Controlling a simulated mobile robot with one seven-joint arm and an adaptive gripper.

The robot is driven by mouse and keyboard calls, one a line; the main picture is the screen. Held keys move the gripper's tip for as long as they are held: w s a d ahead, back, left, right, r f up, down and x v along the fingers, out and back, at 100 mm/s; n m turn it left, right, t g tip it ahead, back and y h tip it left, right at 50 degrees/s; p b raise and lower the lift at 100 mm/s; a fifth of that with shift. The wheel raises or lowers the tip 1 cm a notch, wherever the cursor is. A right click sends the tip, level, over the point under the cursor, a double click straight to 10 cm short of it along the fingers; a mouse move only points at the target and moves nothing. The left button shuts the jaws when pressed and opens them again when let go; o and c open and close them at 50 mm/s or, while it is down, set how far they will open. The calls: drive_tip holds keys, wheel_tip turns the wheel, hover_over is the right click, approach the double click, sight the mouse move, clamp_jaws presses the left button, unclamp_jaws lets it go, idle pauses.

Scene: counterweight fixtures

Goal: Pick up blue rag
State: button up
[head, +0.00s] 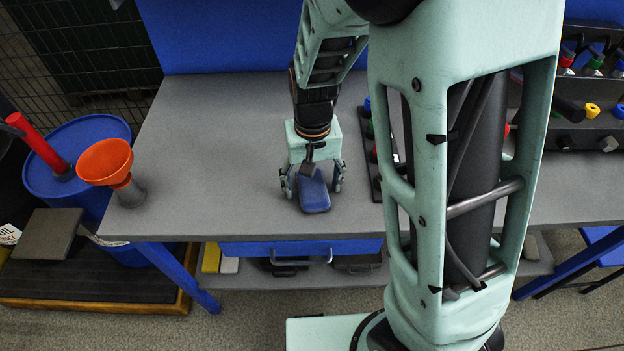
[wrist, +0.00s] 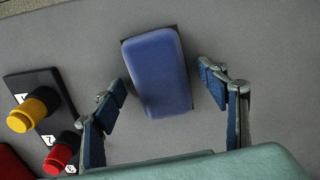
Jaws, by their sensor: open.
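The blue rag (head: 314,192) is a thick, folded, rounded block on the grey workbench. In the wrist view the rag (wrist: 158,72) lies at the upper middle, with a thin dark edge showing around its far end. My gripper (head: 312,188) is open and points down over the rag in the head view. In the wrist view its two fingers (wrist: 160,95) stand apart, one on each side of the rag's near half, with gaps between them and the rag. I cannot tell how far the fingertips are above the bench.
The grey workbench (head: 210,140) is clear to the left of the rag. An orange funnel (head: 105,162) stands at its left corner. In the wrist view a dark holder (wrist: 52,84) with a yellow knob (wrist: 28,113) and a red knob (wrist: 58,158) is at the left.

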sight(313, 186)
drive_tip(key=shift+c, duration=0.2)
drive_tip(key=c, duration=1.2)
drive_tip(key=shift+o, duration=0.2)
drive_tip(key=shift+r+p, duration=0.7)
drive_tip(key=shift+r, duration=0.1)
drive_tip(key=shift+c, duration=0.2)
drive_tip(key=shift+r+p, duration=0.9)
drive_tip(key=shift+r, duration=0.05)
drive_tip(key=s+d+r+p, duration=0.7)
drive_tip(key=s+d+r, duration=0.1)
drive_tip(key=d, duration=0.3)
drive_tip(key=shift+s+r, duration=0.3)
drive_tip(key=shift+r, duration=0.45)
